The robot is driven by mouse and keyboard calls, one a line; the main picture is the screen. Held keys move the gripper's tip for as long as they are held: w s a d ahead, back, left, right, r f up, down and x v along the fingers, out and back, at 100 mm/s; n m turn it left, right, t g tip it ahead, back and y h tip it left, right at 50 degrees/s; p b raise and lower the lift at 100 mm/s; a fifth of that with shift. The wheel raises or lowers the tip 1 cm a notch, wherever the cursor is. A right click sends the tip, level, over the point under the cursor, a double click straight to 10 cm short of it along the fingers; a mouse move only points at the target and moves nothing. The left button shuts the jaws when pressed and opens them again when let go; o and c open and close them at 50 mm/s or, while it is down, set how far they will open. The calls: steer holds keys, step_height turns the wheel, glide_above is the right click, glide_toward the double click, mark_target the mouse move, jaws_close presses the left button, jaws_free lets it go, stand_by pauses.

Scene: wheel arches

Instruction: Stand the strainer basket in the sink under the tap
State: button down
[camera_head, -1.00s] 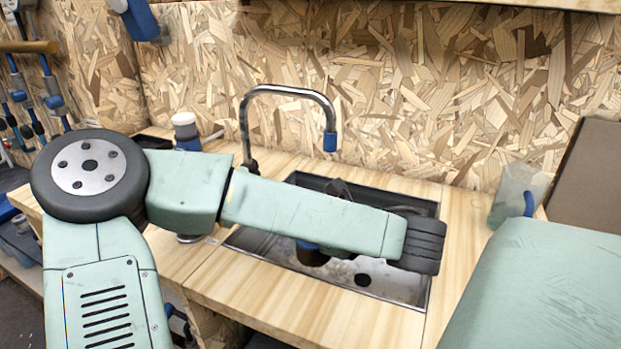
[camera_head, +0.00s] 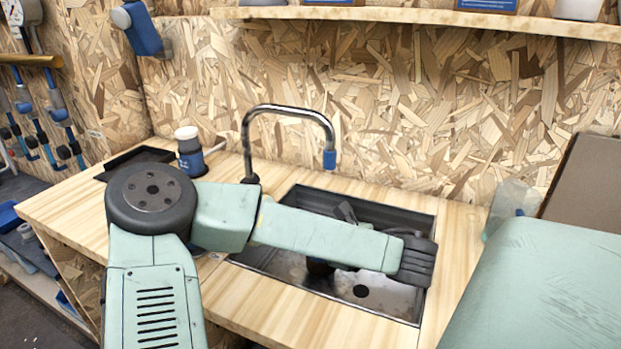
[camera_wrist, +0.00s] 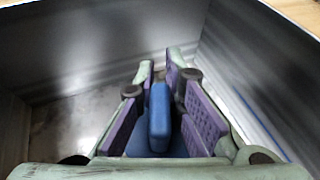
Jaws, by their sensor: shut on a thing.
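The sink (camera_head: 385,308) is a dark metal basin set in the wooden worktop, with a round drain hole in its floor. The tap (camera_head: 290,108) arches over it from the back left and ends in a blue nozzle. In the wrist view, my gripper (camera_wrist: 160,68) is down between the sink walls (camera_wrist: 90,50). Its purple pads are shut on an upright blue piece, which I take for part of the strainer basket (camera_wrist: 159,112). The rest of the basket is hidden, and I cannot tell whether it touches the sink floor. In the head view my arm covers most of the gripper.
A white-lidded blue bottle (camera_head: 189,150) and a black tray (camera_head: 135,160) stand left of the tap. A clear container (camera_head: 512,205) and a brown panel (camera_head: 590,185) are at the right. A shelf (camera_head: 420,18) runs along the wall above. The front worktop strip is clear.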

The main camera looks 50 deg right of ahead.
steer(key=shift+f+b, duration=0.6)
steer(key=shift+b, duration=0.8)
steer(key=c, duration=1.7)
jaws_free()
steer(key=shift+r, duration=0.1)
steer(key=r+p, duration=0.1)
steer(key=p, duration=0.2)
steer(key=shift+r, duration=0.2)
steer(key=b+v, duration=0.1)
steer(key=v, duration=0.6)
steer(key=shift+s+f+b, duration=0.1)
steer(key=shift+s+b, duration=0.1)
steer(key=shift+b, duration=0.1)
